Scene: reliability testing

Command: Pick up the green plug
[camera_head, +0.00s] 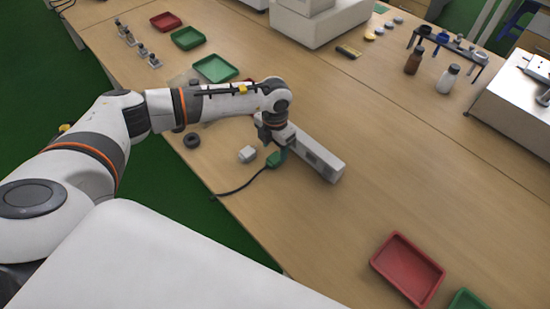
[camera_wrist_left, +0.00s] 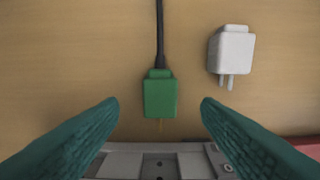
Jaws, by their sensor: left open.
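The green plug (camera_head: 274,159) lies on the wooden table beside the white power strip (camera_head: 322,157), with its black cord running toward the table's near edge. In the left wrist view the plug (camera_wrist_left: 160,97) sits centred between my fingertips, its prong pointing toward the power strip at the bottom of the picture. My left gripper (camera_wrist_left: 160,106) is open, with one teal finger on each side of the plug and a gap on both sides. In the head view my left gripper (camera_head: 272,141) points down over the plug and partly hides it. My right gripper is not in view.
A white two-prong adapter (camera_head: 247,154) lies close to the plug; it also shows in the left wrist view (camera_wrist_left: 232,50). A black ring (camera_head: 192,140) lies near the table edge. A red tray (camera_head: 408,268) stands at front right. The table right of the strip is clear.

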